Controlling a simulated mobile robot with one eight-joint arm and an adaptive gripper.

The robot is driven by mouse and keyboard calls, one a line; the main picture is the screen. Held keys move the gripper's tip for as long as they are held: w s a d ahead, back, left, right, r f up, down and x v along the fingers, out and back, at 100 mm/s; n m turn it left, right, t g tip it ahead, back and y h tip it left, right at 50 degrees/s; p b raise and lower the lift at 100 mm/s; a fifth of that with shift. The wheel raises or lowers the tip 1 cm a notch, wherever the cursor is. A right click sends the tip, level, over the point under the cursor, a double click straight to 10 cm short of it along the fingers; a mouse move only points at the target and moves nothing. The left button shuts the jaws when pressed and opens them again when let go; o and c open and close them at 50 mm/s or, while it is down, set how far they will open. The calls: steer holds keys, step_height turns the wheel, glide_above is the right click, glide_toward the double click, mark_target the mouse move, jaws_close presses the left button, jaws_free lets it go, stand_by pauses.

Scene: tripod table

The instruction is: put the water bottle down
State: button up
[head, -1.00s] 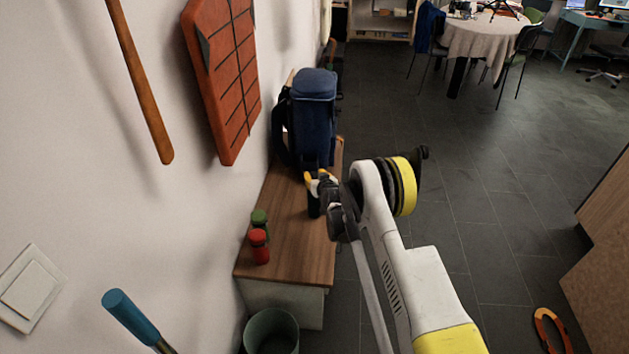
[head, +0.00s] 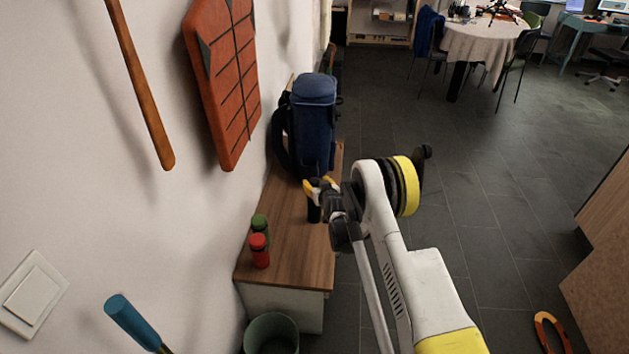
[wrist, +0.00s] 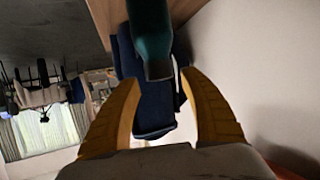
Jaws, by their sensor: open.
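A dark bottle (head: 314,214), which I take to be the water bottle, stands on the wooden bench (head: 291,258) just beneath my gripper, partly hidden by it. In the wrist view the bottle (wrist: 150,38) looks dark teal and shows at the top, lying in line with the gap between the fingers. My gripper (head: 319,185) is open, its yellow fingers apart. In the wrist view my gripper (wrist: 160,82) shows a clear gap on both sides of the bottle. I cannot tell how far past the fingertips the bottle is.
A blue backpack (head: 315,122) stands on the bench right behind my gripper. A red bottle (head: 260,252) and a green bottle (head: 259,224) stand at the bench's near left. The wall is close on the left; a bin (head: 270,335) stands in front. Open floor lies right.

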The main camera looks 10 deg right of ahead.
steer(key=a+v, duration=0.1)
steer(key=v, duration=0.8)
steer(key=s+r+g, duration=0.2)
steer(key=s+r, duration=0.1)
steer(key=r, duration=1.3)
steer(key=s+r+g, duration=0.1)
steer(key=s+r, duration=1.1)
steer(key=s, duration=0.1)
steer(key=s+r+g+h, duration=0.1)
steer(key=s+g, duration=0.2)
steer(key=s, duration=2.4)
steer(key=shift+s+d+m+g+p, duration=0.25)
steer(key=shift+s+m+g+p, duration=0.05)
steer(key=shift+s+m+p, duration=0.1)
